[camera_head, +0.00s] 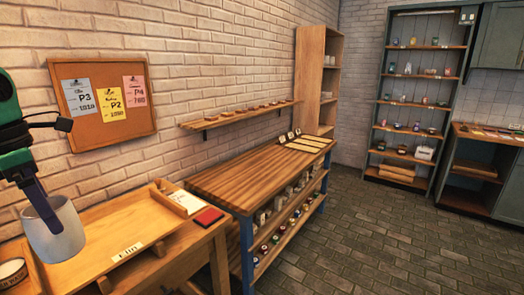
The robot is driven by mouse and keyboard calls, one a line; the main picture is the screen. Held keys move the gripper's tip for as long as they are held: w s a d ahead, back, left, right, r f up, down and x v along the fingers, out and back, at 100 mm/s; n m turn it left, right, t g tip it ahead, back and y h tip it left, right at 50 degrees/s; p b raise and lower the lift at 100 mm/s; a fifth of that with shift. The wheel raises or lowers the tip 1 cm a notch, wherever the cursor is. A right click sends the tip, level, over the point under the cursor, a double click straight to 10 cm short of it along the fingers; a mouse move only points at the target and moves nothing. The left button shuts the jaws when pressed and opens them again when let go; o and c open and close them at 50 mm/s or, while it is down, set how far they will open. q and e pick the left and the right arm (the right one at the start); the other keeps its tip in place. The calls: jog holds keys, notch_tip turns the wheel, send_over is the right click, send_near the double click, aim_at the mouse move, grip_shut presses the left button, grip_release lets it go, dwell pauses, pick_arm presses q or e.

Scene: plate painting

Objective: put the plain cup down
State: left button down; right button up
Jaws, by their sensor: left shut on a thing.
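The plain cup (55,232) is a light grey cup without visible decoration, at the lower left of the head view. My left gripper (45,215) comes down from the upper left and is shut on the cup's wall, with a finger reaching inside its rim. The cup is close to upright. It appears over the left part of the wooden workbench (180,244); I cannot tell whether its base touches the surface. My right gripper is not in view.
The bench carries a labelled wooden strip (127,252), a red pad (208,217) and a round lettered container (12,272). A longer wooden table (240,180) stands behind, its top mostly clear. A corkboard (103,103) with notes hangs on the brick wall. Open floor (370,235) lies right.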

pick_arm(q)
jog(key=s+a+f+m, duration=0.2)
jog(key=s+a+f, duration=0.4)
jog(key=f, duration=0.3)
notch_tip(320, 180, down, 12)
jog(key=s+d+m, duration=0.1)
jog(key=s+m, duration=0.1)
jog(key=m, duration=0.3)
jog(key=w+d+f+m, duration=0.1)
jog(key=d+f+m, duration=0.3)
jog(key=d+m, duration=0.3)
jog(key=d+f+m+g, duration=0.1)
jog(key=d+f+m, duration=0.3)
jog(key=d+m, duration=0.3)
jog(key=w+d+f+m+g, duration=0.1)
jog(key=d+f+m, duration=0.3)
jog(key=d, duration=0.9)
jog(key=m, duration=0.3)
jog(key=shift+w+d+f+m+y, duration=0.2)
jog(key=shift+w+f+m+y, duration=0.1)
jog(key=shift+f+y, duration=0.1)
